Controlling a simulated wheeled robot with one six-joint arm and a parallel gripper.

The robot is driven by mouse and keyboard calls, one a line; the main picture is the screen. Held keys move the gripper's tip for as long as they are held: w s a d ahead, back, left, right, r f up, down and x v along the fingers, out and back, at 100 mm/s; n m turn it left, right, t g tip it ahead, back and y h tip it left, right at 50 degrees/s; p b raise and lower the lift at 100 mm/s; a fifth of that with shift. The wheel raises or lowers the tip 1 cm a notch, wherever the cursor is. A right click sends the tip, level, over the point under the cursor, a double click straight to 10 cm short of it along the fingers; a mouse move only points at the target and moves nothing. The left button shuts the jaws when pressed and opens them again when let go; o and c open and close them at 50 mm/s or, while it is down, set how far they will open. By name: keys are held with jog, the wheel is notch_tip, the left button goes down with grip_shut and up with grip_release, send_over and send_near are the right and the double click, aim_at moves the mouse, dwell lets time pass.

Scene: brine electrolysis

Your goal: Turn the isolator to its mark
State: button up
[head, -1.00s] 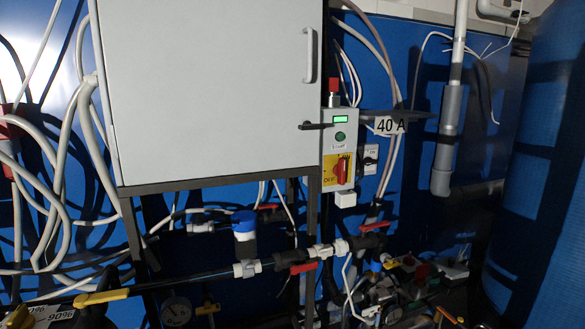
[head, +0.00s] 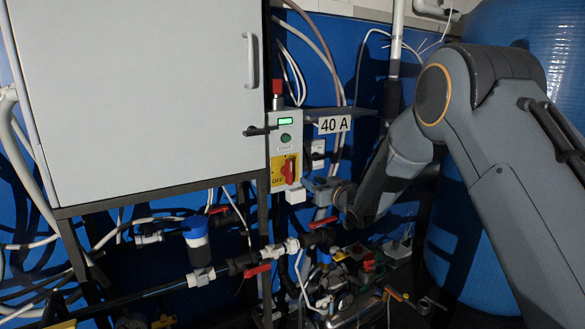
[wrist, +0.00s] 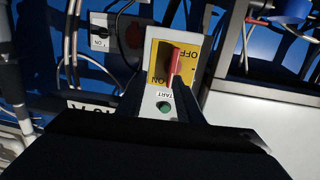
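The isolator is a red rotary handle (head: 288,171) on a yellow plate (head: 277,178) marked OFF and ON, low on a grey switch box. In the wrist view the red handle (wrist: 174,64) stands out from the yellow plate (wrist: 190,47), lying roughly along the picture's vertical, its near end close to the right fingertip. My gripper (head: 311,185) is just right of the isolator in the head view. In the wrist view my gripper (wrist: 160,84) has its dark fingers apart, with the START button visible between them. Whether a finger touches the handle cannot be told.
A 40 A sign (head: 334,124) and a small black switch (head: 317,153) are to the right. Red-handled valves and pipes (head: 257,270) run below. A large grey cabinet (head: 140,95) is left.

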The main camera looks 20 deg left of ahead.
aim_at(291, 170)
jog(key=shift+n+g+y, duration=0.3)
jog(key=shift+n+y, duration=0.2)
jog(key=shift+y, duration=0.3)
jog(key=shift+w+a+r+p, duration=0.15)
jog(key=shift+w+a+p, duration=0.45)
jog(key=shift+a, duration=0.9)
jog(key=shift+w+a+r+p, duration=0.25)
jog(key=shift+w+a, duration=0.65)
jog(key=shift+a, duration=0.55)
jog(key=shift+w+a+r+p, duration=0.1)
jog(key=shift+w+a+p, duration=0.5)
jog(key=shift+a, duration=0.9)
jog(key=shift+w, duration=0.15)
grip_shut()
